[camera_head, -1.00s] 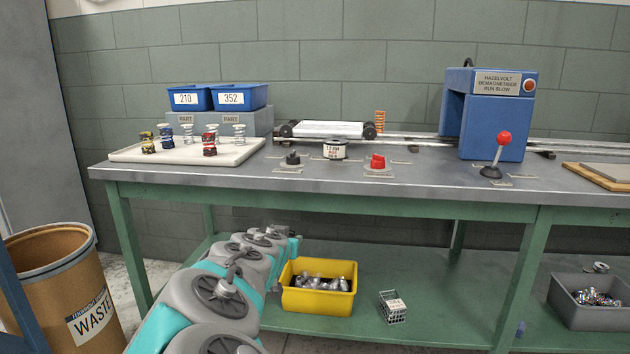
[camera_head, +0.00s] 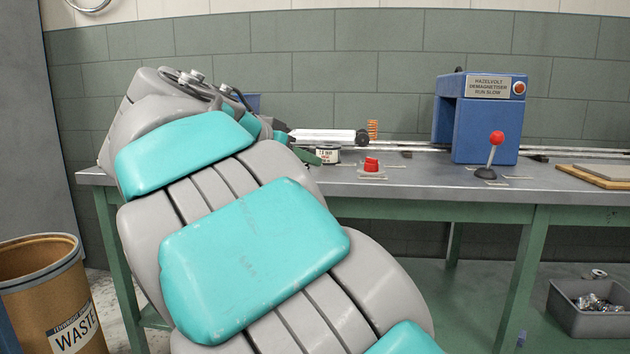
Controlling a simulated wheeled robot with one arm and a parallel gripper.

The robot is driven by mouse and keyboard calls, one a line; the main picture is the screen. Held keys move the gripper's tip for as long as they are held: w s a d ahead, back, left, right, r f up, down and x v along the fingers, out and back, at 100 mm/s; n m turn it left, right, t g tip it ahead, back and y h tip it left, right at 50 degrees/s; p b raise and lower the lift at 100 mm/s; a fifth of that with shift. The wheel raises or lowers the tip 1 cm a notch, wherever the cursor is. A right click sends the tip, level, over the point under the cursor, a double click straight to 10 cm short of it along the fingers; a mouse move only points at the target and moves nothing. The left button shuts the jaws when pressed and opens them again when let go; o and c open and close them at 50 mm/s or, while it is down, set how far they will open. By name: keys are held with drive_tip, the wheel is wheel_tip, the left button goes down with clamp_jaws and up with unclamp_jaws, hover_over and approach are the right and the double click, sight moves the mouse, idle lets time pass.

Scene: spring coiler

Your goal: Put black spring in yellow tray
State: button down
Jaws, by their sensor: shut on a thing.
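My gripper (camera_head: 306,156) is small in view at the bench's left part, just left of the labelled tin, with my raised arm in front of it. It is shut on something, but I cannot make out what. I cannot see a black spring now. The yellow tray is hidden behind my arm; in the earlier view it stood on the lower shelf with metal parts in it. The white board with several springs on the bench is also hidden.
The bench (camera_head: 430,180) carries the labelled tin (camera_head: 328,155), a red knob (camera_head: 371,165), a blue demagnetiser (camera_head: 490,130), a red-balled lever (camera_head: 494,150) and an orange spring (camera_head: 373,129). A grey bin (camera_head: 575,318) stands on the lower shelf. A waste drum (camera_head: 45,290) stands left.

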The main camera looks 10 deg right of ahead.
drive_tip(key=shift+s+d+r, duration=0.1)
drive_tip(key=shift+d+r, duration=0.05)
drive_tip(key=p, duration=0.2)
hover_over(315, 176)
drive_tip(key=shift+s+a+f, duration=0.2)
drive_tip(key=shift+s+f, duration=0.25)
drive_tip(key=shift+f, duration=0.3)
drive_tip(key=shift+w+d, duration=0.25)
drive_tip(key=shift+w, duration=0.3)
drive_tip(key=shift+f, duration=1.25)
drive_tip(key=shift+f+b, duration=0.4)
drive_tip(key=shift+b, duration=0.15)
